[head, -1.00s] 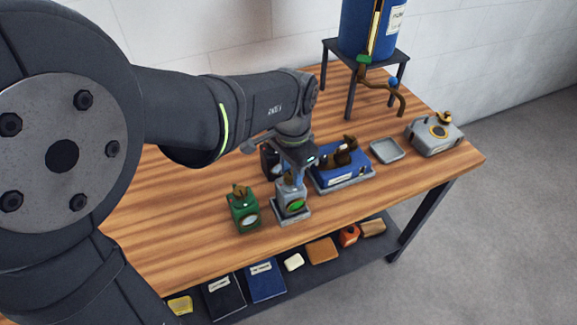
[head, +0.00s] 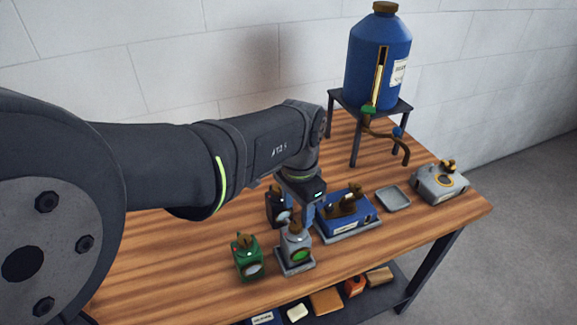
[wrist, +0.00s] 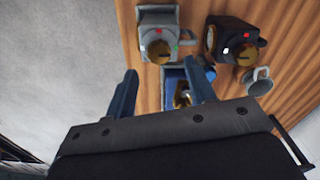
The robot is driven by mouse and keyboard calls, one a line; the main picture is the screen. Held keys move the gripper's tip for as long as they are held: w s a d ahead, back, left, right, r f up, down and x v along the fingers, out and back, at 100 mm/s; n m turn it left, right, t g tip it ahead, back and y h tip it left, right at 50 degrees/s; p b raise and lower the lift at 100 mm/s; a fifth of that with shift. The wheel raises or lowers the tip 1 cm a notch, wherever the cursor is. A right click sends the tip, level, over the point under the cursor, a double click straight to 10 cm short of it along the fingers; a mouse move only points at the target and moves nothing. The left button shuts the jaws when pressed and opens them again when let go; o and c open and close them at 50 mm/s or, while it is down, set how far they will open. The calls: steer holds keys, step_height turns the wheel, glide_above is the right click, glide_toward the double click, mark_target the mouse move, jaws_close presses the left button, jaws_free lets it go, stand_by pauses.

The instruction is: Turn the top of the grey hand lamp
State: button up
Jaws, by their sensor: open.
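The grey hand lamp (head: 297,249) stands upright on a small grey base near the table's front edge, its round green lens facing forward. Its brown top shows in the wrist view (wrist: 160,50), where the lamp is beyond my fingertips. My gripper (head: 307,214) is above and just behind the lamp, pointing down. In the wrist view my gripper (wrist: 163,84) has its two blue fingers spread, with no lamp between them. The lamp's top is partly overlapped by a finger in the head view, and I cannot tell whether they touch.
A green lamp (head: 247,260) stands close left, and a black lamp (head: 275,206) behind. A blue box (head: 345,218) with brown parts is close right. A grey dish (head: 393,198), a grey case (head: 440,185) and a blue tank (head: 378,65) on a stand are farther right.

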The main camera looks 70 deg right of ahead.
mark_target(296, 223)
step_height(296, 223, up, 14)
steer(key=shift+f, duration=0.25)
steer(key=shift+f, duration=0.15)
stand_by(0.4)
step_height(296, 223, down, 17)
steer(key=shift+f, duration=0.15)
stand_by(0.4)
steer(key=shift+f, duration=0.2)
steer(key=shift+r+n, duration=0.2)
steer(key=shift+n, duration=0.2)
steer(key=n, duration=0.7)
steer(key=shift+w, duration=0.15)
step_height(296, 223, up, 11)
stand_by(2.0)
